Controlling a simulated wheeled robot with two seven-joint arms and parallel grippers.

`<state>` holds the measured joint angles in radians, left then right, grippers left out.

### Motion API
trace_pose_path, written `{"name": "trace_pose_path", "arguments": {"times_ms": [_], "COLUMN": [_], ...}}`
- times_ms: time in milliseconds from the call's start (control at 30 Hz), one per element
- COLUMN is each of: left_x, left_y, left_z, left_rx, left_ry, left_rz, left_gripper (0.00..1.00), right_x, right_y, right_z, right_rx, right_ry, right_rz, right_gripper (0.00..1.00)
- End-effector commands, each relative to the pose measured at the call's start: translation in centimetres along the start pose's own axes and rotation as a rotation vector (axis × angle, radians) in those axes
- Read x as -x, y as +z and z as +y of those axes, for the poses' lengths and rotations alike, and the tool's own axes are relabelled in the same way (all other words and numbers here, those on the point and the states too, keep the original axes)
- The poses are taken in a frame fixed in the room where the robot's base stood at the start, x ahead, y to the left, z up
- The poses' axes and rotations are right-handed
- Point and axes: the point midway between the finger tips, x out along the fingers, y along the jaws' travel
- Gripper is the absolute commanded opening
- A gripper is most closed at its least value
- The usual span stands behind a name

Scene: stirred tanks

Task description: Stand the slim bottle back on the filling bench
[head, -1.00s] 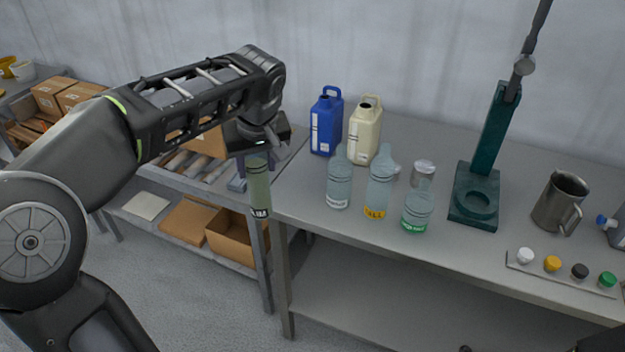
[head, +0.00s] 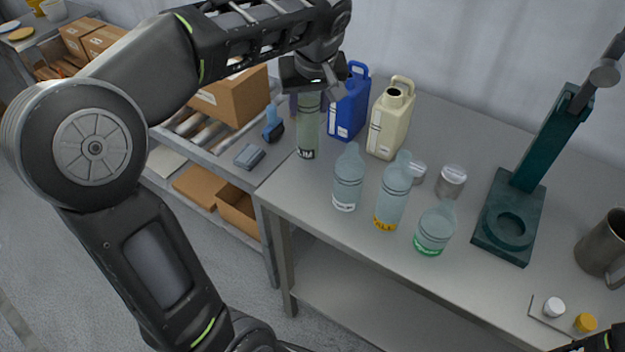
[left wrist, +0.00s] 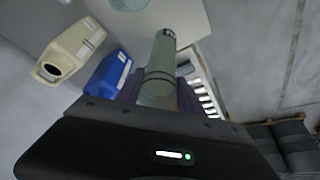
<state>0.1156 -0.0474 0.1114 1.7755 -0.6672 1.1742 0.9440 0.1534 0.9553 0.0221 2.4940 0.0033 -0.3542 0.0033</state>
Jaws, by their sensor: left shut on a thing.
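The slim bottle (head: 308,128) is greenish with a dark label reading "IM" near its base. My left gripper (head: 314,88) is shut on its upper part and holds it upright at the bench's left end. I cannot tell whether its base touches the bench. In the left wrist view the slim bottle (left wrist: 161,72) points away between the fingers. The filling bench (head: 320,235) is a grey table. Three clear bottles stand on it: one with a white label (head: 347,180), a yellow-labelled one (head: 391,195) and a green-labelled one (head: 435,230). My right gripper does not show clearly.
A blue jug (head: 348,108) and a cream jug (head: 390,122) stand close behind and right of the slim bottle. Metal lids, a green capping stand (head: 508,225), a steel mug (head: 603,245) and caps are farther right. A roller conveyor with a carton (head: 235,97) is at left.

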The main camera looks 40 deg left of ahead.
Motion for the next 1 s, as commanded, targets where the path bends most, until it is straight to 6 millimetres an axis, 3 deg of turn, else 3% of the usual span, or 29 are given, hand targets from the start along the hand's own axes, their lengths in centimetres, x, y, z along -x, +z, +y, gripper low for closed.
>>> {"name": "trace_pose_path", "arguments": {"times_ms": [167,500,867,1000], "left_x": [-0.6,-5.5,-6.0,-7.5], "left_y": [0.2,2.2,2.4,3.1], "left_z": [0.0,0.0,0.0,-0.1], "left_rx": [0.000,-0.001,0.000,-0.002], "left_ry": [0.000,0.000,0.000,-0.002], "left_rz": [0.000,0.001,0.001,-0.002], "left_gripper": [0.00,0.00,0.00,0.00], "right_x": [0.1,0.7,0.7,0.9], "right_y": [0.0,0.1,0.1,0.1], "right_z": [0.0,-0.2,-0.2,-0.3], "right_rx": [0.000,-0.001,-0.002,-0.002], "right_ry": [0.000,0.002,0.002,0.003], "right_rz": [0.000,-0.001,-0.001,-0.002], "right_gripper": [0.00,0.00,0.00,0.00]}}
